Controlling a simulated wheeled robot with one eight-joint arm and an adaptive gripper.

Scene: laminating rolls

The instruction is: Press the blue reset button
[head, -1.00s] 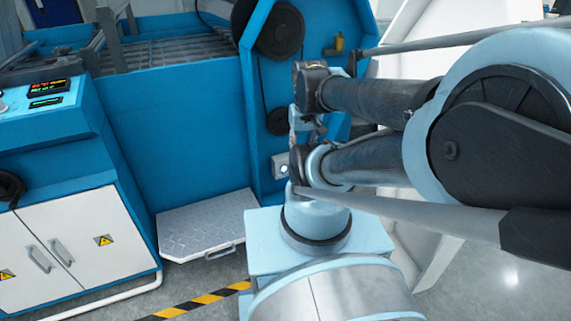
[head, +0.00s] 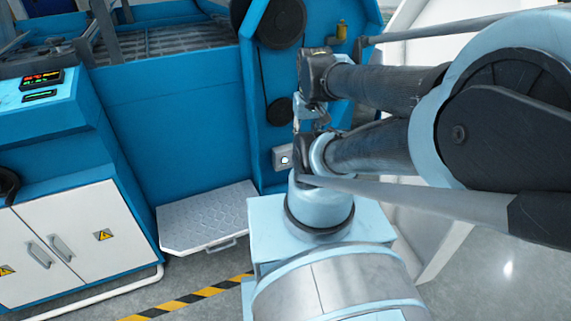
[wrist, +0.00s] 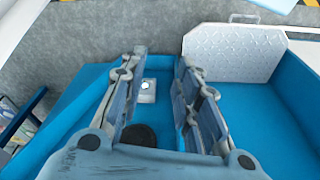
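A small grey box with a pale, bluish-white round button (head: 285,160) is mounted low on the blue machine panel, just left of my arm in the head view. The button looks nearly white, with only a faint blue tint. In the wrist view, the button (wrist: 147,87) shows between my gripper's fingers, on the blue surface beyond them. My gripper (wrist: 158,58) is open and empty, its two fingers apart. It appears apart from the button, but the exact distance cannot be told. In the head view my gripper (head: 318,112) is small and partly hidden by my arm.
A dark round wheel (head: 280,107) sits above the button box. A metal tread-plate step (head: 208,218) juts out low on the left. A control console (head: 40,88) with lit displays stands farther left. Grey floor (head: 195,272) is open in front.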

